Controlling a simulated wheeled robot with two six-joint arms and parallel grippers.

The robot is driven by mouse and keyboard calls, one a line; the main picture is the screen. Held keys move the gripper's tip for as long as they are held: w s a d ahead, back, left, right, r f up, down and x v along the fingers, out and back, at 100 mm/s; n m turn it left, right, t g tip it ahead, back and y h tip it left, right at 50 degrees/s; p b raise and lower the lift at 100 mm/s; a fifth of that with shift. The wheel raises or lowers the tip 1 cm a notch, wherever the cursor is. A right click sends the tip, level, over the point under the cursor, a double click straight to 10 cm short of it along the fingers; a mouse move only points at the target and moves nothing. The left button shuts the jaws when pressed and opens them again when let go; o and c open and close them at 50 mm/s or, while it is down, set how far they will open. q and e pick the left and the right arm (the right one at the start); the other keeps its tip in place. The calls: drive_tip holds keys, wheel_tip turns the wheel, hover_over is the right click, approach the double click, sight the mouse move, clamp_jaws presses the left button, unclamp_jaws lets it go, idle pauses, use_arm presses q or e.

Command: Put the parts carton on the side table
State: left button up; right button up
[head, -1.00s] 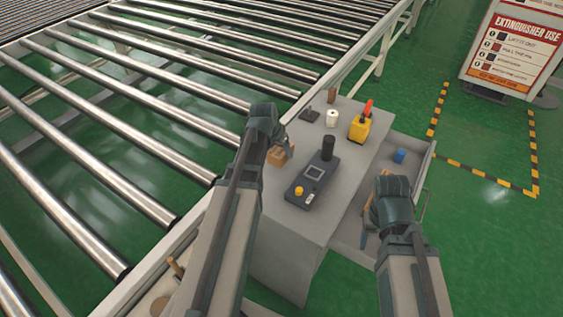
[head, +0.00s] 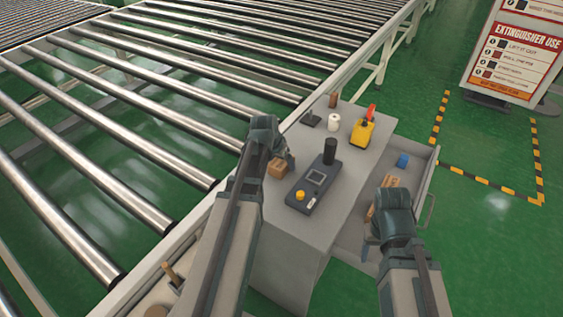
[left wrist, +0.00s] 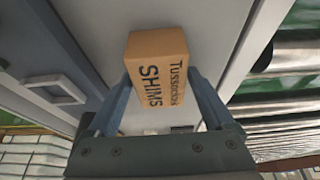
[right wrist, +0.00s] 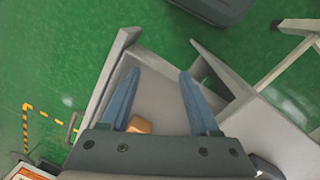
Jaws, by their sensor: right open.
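The parts carton (head: 277,168) is a small brown box, printed "SHIMS" in the left wrist view (left wrist: 157,75). My left gripper (head: 280,153) has its fingers against both sides of it, and no gap shows. The carton appears over the left edge of the grey side table (head: 333,235); whether it touches the top, I cannot tell. My right gripper (head: 385,213) is open over the pulled-out drawer (right wrist: 165,105); its fingers show in the right wrist view with nothing between the tips.
On the tabletop are a dark control box (head: 315,190), a black cylinder (head: 330,151), a white roll (head: 334,122) and a yellow item (head: 362,132). The drawer holds a blue block (head: 402,160) and a brown piece. A roller conveyor (head: 130,110) lies left.

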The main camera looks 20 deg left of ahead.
use_arm(q)
drive_tip(key=shift+o, duration=0.4)
drive_tip(key=shift+r, duration=0.1)
drive_tip(key=shift+r, duration=0.2)
drive_tip(key=p+v, duration=1.1)
drive_tip(key=shift+s+r, duration=0.2)
drive_tip(key=shift+r, duration=0.15)
